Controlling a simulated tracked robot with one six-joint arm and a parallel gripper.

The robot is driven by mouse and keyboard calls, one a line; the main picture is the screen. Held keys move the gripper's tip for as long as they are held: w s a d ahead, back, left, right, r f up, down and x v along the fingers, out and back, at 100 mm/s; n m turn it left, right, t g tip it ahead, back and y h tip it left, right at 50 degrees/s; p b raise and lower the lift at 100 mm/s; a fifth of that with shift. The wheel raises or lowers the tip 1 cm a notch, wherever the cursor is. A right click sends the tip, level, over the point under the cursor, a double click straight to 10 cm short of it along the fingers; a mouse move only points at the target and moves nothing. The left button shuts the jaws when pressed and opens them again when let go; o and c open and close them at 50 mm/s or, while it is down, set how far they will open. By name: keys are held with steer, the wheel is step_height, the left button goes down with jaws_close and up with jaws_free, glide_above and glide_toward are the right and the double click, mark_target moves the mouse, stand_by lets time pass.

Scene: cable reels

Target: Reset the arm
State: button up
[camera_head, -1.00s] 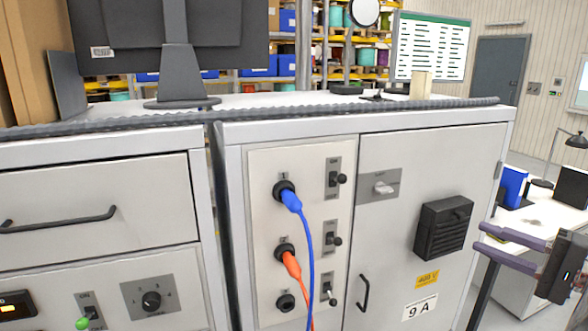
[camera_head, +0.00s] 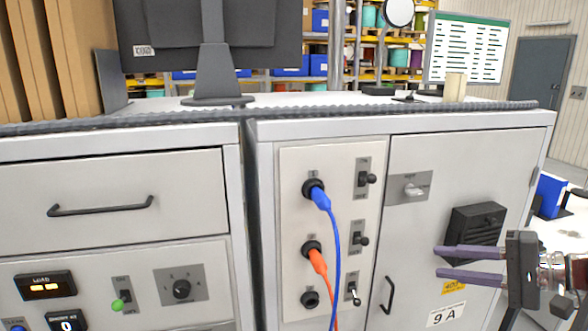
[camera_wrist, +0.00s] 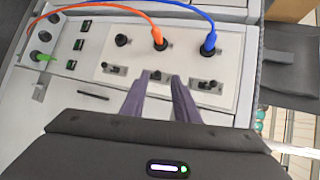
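My gripper (camera_head: 452,264) is at the right of the head view, in front of the cabinet door. Its two purple fingers are apart with nothing between them. In the wrist view, my gripper (camera_wrist: 160,85) points toward the socket panel (camera_wrist: 228,97), short of the switches. A blue plug (camera_head: 321,199) sits in the top socket and an orange plug (camera_head: 317,261) in the middle socket, each with its cable hanging down. The bottom socket (camera_head: 310,299) is empty. Both the blue plug (camera_wrist: 208,46) and the orange plug (camera_wrist: 159,42) show in the wrist view.
A drawer unit (camera_head: 120,180) with a green-tipped switch (camera_head: 118,304) stands left. A monitor (camera_head: 212,60) stands on top.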

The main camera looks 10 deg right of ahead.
steer(key=s+a+f+n+g+h, duration=0.2)
steer(key=s+a+f+n+h, duration=0.1)
steer(key=a, duration=0.5)
steer(key=s+a+f+n+g+h, duration=0.2)
steer(key=s+a+f+n+h, duration=0.1)
steer(key=a, duration=0.6)
steer(key=s+a+f+n+g+h, duration=0.1)
steer(key=s+a+f+n+h, duration=0.1)
steer(key=a, duration=0.7)
steer(key=shift+s+f+n+g+h, duration=0.4)
steer(key=shift+s+f+n, duration=0.5)
steer(key=shift+n, duration=0.8)
steer(key=shift+w, duration=0.1)
